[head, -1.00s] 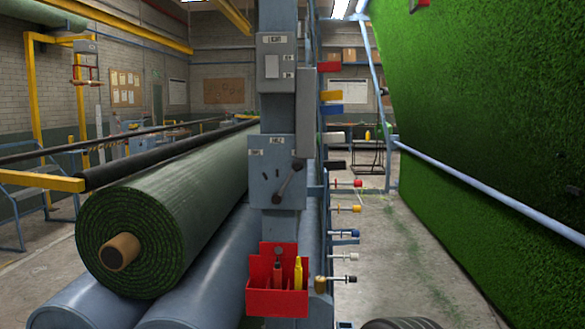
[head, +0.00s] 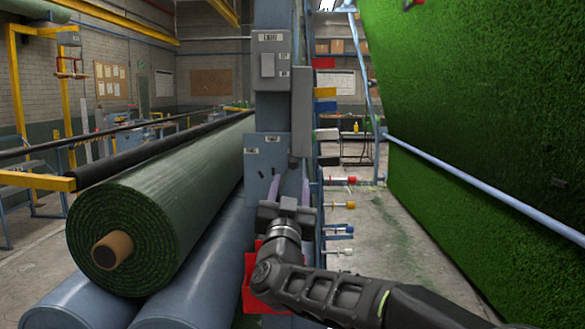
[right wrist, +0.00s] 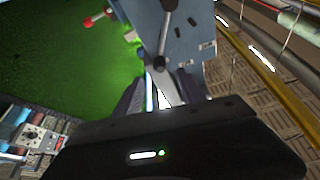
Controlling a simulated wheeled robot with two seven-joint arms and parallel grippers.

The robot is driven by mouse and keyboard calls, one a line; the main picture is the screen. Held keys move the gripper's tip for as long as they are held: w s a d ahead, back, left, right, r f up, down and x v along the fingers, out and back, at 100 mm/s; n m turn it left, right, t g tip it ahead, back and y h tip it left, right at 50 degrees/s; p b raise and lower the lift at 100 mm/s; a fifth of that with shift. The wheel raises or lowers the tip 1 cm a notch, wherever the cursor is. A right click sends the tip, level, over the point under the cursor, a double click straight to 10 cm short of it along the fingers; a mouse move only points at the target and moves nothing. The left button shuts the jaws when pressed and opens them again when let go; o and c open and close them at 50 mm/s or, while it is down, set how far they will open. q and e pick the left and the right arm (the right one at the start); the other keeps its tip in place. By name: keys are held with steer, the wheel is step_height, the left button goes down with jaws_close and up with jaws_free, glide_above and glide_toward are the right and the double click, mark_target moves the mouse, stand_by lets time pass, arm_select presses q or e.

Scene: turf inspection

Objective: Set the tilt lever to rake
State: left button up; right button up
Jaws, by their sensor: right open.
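The tilt lever shows in the right wrist view as a metal rod (right wrist: 164,36) with a dark round end at top and bottom, in front of a blue-grey panel. In the head view this lever panel (head: 262,168) is on the blue-grey post, and my right gripper hides most of the lever. My right gripper (head: 291,185) is open in front of the panel's lower right. In the right wrist view its two fingers (right wrist: 159,84) are apart, with the lever's lower end just beyond the tips. I cannot read the panel labels. My left gripper is not in view.
A switch box (head: 268,66) sits above the panel. A red holder (head: 252,285) is below, partly behind my arm. Coloured knobs (head: 347,181) stick out right of the post. A turf roll (head: 150,215) lies left, and a turf sheet (head: 480,110) slants at right.

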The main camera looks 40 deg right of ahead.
mark_target(293, 167)
steer(key=p+x, duration=0.2)
steer(key=x, duration=0.4)
steer(key=shift+w+d+r+p, duration=0.15)
steer(key=shift+p, duration=0.25)
steer(key=shift+w+d+r, duration=0.15)
steer(key=shift+w+d, duration=0.3)
steer(key=shift+w, duration=0.05)
steer(key=shift+c, duration=0.6)
jaws_close()
